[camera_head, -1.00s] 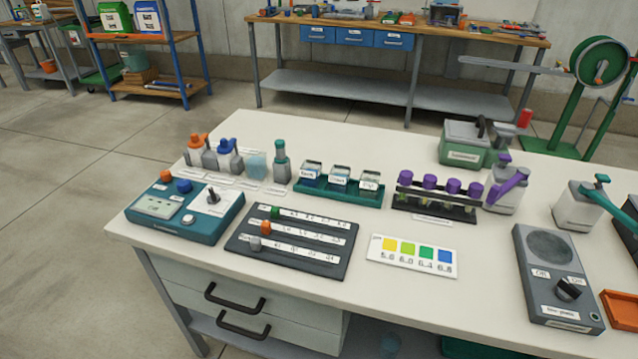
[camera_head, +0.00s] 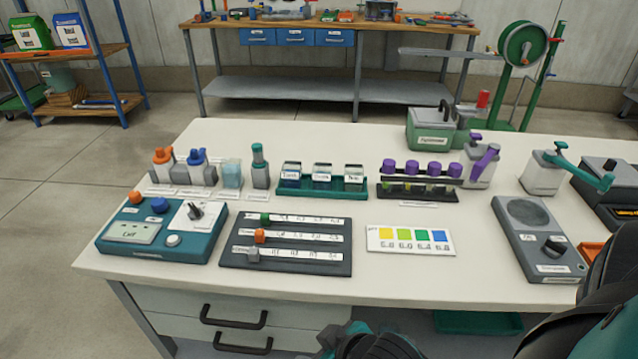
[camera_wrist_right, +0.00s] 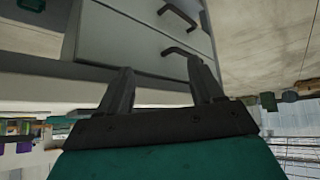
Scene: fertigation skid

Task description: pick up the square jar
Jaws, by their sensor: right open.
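Three small square jars with white labels stand in a green tray in the head view: a left one (camera_head: 291,174), a middle one (camera_head: 322,175) and a right one (camera_head: 354,176). A pale blue, boxy clear container (camera_head: 231,173) stands left of them. I cannot tell which is meant by the square jar. My right gripper (camera_wrist_right: 163,82) is open and empty in the right wrist view, with the bench drawers beyond its fingers. It is away from the jars. No left gripper can be made out.
Bottles with orange, blue and green caps stand left of the tray (camera_head: 335,188). A purple-capped tube rack (camera_head: 418,187) stands to its right. In front lie a teal control box (camera_head: 160,232), a dark slider board (camera_head: 288,262) and a colour card (camera_head: 410,241). The bench front edge has bare room.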

